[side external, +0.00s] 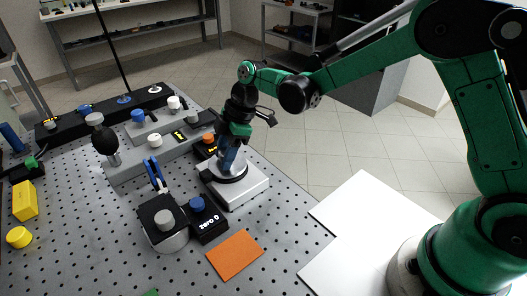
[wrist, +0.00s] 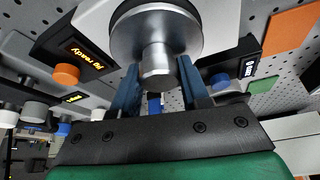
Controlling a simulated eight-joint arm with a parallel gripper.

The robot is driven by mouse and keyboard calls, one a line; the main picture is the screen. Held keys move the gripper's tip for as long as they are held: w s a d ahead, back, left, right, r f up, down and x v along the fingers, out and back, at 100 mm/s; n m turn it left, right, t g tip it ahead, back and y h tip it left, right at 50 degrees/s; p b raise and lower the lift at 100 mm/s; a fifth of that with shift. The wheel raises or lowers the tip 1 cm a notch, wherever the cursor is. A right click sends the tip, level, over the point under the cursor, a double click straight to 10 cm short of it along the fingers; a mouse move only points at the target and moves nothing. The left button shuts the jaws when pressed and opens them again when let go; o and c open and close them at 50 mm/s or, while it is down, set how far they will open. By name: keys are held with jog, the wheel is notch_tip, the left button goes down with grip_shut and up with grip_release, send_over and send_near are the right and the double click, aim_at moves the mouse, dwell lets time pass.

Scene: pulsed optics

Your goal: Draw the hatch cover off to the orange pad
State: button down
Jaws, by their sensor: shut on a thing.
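The hatch cover is a silver disc with a round knob in its middle; it shows large in the wrist view (wrist: 155,28) and over the white box (side external: 240,191) in the side view. My gripper (side external: 232,155) comes down from above, and its blue fingers (wrist: 158,85) stand on either side of the knob, shut on it. The cover lies at the dark ring on top of the box; whether it is seated or slightly raised I cannot tell. The orange pad (side external: 235,255) lies flat and bare on the perforated table, in front of the box; it also shows in the wrist view (wrist: 290,25).
A black "zero" unit with a blue knob (side external: 197,204) and a round-fronted device with a grey knob (side external: 164,217) stand left of the box. A unit with an orange knob (side external: 208,138) is behind it. White panels (side external: 365,210) lie to the right.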

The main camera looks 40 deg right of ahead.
jog(key=shift+r, duration=2.8)
jog(key=s+a+r+n+g, duration=0.1)
jog(key=s+a+r+n, duration=0.2)
jog(key=s+a+r, duration=0.3)
notch_tip(320, 180, up, 4)
jog(key=r+n+g, duration=0.1)
jog(key=n, duration=0.2)
send_over(228, 261)
jog(key=d, duration=0.2)
jog(key=f, duration=2)
jog(key=shift+w+a, duration=0.2)
jog(key=shift+a, duration=0.05)
